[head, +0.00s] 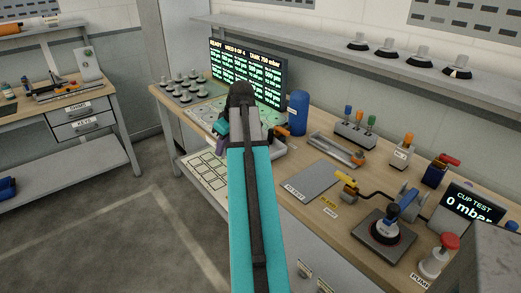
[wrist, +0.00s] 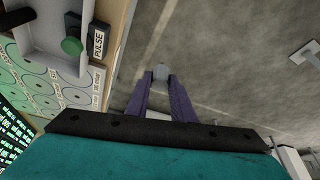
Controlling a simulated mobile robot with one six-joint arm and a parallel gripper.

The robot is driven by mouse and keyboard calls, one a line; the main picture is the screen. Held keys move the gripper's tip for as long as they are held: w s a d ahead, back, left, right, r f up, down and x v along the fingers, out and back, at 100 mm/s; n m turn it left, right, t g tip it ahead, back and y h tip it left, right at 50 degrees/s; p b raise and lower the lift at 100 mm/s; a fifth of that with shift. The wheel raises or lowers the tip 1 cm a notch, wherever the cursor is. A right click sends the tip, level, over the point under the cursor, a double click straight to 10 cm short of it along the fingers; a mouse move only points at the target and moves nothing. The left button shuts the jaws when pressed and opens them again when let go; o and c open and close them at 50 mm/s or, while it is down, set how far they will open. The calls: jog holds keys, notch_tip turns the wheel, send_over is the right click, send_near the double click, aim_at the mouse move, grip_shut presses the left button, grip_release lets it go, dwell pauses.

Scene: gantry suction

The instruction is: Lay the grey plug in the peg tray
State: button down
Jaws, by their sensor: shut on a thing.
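My gripper's two purple fingers (wrist: 160,80) show in the wrist view, shut on a small grey piece, which I take for the grey plug (wrist: 160,72), at their tips. The plug is held in the air, with grey floor behind it. In the head view my arm hides most of the gripper; a bit of purple finger (head: 220,146) shows left of the arm, and the plug is hidden. A shallow metal tray (head: 337,150) lies on the bench right of my arm; I cannot tell whether it is the peg tray.
A blue cylinder (head: 298,113) stands by the screen (head: 250,70). A grey mat (head: 312,180), valves and a cup-test stand (head: 384,236) occupy the bench's right side. A green button beside the PULSE label (wrist: 99,42) is left of the fingers. Open floor (head: 110,210) lies left.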

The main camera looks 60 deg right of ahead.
jog(key=s+d+f+b, duration=0.1)
jog(key=s+d, duration=0.9)
jog(key=s, duration=0.2)
jog(key=shift+s+d+f, duration=0.15)
jog(key=shift+s+f, duration=0.15)
jog(key=shift+s, duration=0.05)
jog(key=shift+w+d, duration=0.1)
jog(key=w+d+p, duration=0.1)
jog(key=w+d, duration=0.2)
jog(key=w+d+f, duration=0.1)
jog(key=w+d, duration=0.2)
jog(key=d, duration=0.1)
jog(key=w+d+p, duration=0.1)
jog(key=w+d, duration=0.2)
jog(key=shift+w+d+f+p, duration=0.2)
jog(key=shift+w+d+p, duration=0.1)
jog(key=shift+d+p, duration=0.05)
jog(key=shift+w, duration=0.1)
jog(key=shift+w+d, duration=0.3)
jog(key=shift+d, duration=0.1)
jog(key=shift+w+d+f+p, duration=0.1)
jog(key=shift+f+p, duration=0.1)
jog(key=shift+p, duration=0.1)
jog(key=shift+f+p, duration=0.45)
jog(key=shift+f, duration=1.2)
